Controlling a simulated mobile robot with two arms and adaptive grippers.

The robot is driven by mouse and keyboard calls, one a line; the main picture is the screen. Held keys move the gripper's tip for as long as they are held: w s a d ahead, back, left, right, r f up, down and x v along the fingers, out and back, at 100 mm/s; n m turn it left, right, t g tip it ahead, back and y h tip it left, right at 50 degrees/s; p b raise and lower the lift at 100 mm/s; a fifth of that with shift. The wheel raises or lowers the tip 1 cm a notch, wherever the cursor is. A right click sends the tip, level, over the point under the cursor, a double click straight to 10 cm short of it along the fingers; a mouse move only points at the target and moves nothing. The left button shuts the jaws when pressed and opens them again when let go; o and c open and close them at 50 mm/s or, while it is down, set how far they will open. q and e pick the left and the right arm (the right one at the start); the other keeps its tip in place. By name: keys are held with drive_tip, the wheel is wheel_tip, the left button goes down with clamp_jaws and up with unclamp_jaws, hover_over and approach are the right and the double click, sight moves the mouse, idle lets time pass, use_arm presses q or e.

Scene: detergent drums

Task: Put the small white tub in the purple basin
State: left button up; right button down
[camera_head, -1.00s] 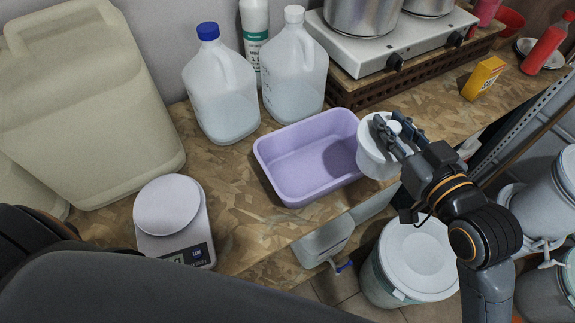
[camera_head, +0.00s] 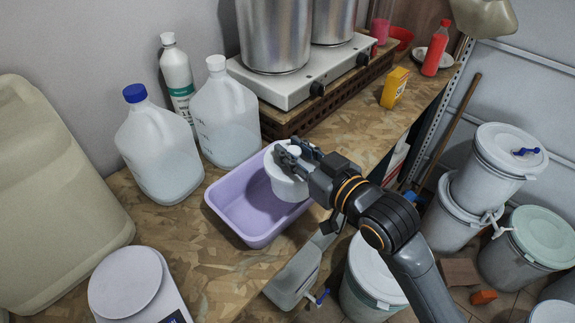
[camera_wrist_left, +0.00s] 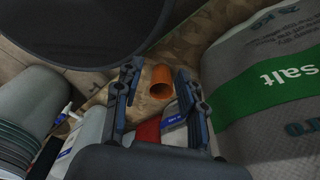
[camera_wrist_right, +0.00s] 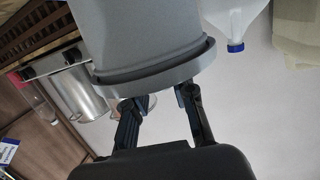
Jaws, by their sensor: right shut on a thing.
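The small white tub (camera_head: 286,187) is held by its top knob in my right gripper (camera_head: 294,153), which is shut on it. In the head view the tub overlaps the right part of the purple basin (camera_head: 228,222) and looks upright; whether it touches the basin cannot be told. The basin's visible inside is empty. In the right wrist view the tub (camera_wrist_right: 150,38) fills the top middle, just past the fingers (camera_wrist_right: 158,98). My left gripper (camera_wrist_left: 157,78) is open and empty in its wrist view, away from the basin.
Two jugs (camera_head: 160,150) (camera_head: 226,120) stand behind the basin, and a scale (camera_head: 130,290) is at the lower left. A stove with pots (camera_head: 300,80) is behind right. Lidded drums (camera_head: 370,265) stand below the bench edge. An orange cup (camera_wrist_left: 160,82) is before the left gripper.

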use_arm(q)
drive_tip(key=shift+s+a+r+p, duration=0.2)
drive_tip(key=shift+r+p, duration=0.3)
drive_tip(key=shift+r, duration=0.1)
drive_tip(key=shift+s+a+r+p, duration=0.15)
drive_tip(key=shift+s+r+p, duration=0.05)
drive_tip(key=shift+r+p, duration=0.35)
use_arm(e)
drive_tip(key=w+f, duration=0.6)
drive_tip(key=f, duration=0.3)
drive_tip(key=shift+w+a+f, duration=0.3)
drive_tip(key=shift+w+f, duration=0.05)
drive_tip(key=shift+f, duration=0.2)
drive_tip(key=c, duration=1.1)
unclamp_jaws()
drive_tip(key=shift+r, duration=0.1)
